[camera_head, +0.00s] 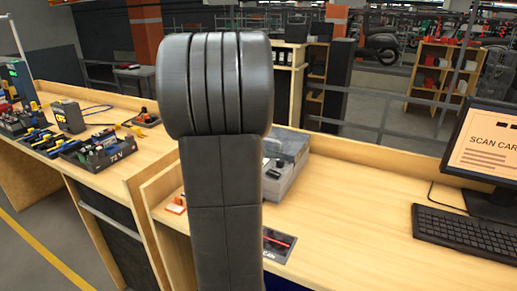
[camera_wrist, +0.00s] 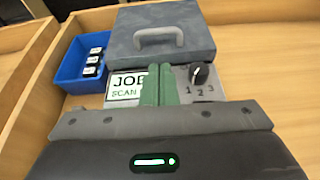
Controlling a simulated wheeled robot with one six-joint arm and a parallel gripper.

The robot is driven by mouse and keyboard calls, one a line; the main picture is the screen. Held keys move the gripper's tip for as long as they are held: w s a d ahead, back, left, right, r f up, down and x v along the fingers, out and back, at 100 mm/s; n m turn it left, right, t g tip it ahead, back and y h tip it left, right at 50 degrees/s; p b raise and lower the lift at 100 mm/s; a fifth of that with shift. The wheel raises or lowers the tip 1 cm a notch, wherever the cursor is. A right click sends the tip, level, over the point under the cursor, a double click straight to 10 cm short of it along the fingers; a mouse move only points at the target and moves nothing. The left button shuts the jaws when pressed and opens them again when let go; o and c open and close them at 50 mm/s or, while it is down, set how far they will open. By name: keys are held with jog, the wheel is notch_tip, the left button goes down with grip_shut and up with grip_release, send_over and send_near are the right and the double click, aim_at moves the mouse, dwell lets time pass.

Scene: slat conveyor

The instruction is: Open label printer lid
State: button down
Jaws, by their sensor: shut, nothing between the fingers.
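The label printer (camera_head: 290,163) is a grey box on the wooden counter, partly hidden behind my arm in the head view. In the wrist view its grey lid (camera_wrist: 190,22) looks shut, with a light grey loop handle (camera_wrist: 159,36) on it. Below the lid is a front panel with a "JOB SCAN" label (camera_wrist: 125,88) and a black dial (camera_wrist: 199,73) marked 1 2 3. My gripper (camera_wrist: 159,68) has its green fingers together, empty, in front of the panel and just below the handle in the picture. I cannot tell whether they touch the printer. The head view hides my gripper.
A blue bin (camera_wrist: 70,73) with small black-and-white items stands left of the printer. A monitor (camera_head: 490,145) and keyboard (camera_head: 465,232) are at the counter's right. A dark card-like panel (camera_head: 278,245) lies near the front edge. The counter between printer and keyboard is clear.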

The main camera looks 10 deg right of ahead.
jog(key=p+x, duration=0.1)
jog(key=x, duration=0.7)
jog(key=shift+w+d, duration=0.1)
jog(key=shift+w, duration=0.05)
jog(key=shift+r, duration=0.1)
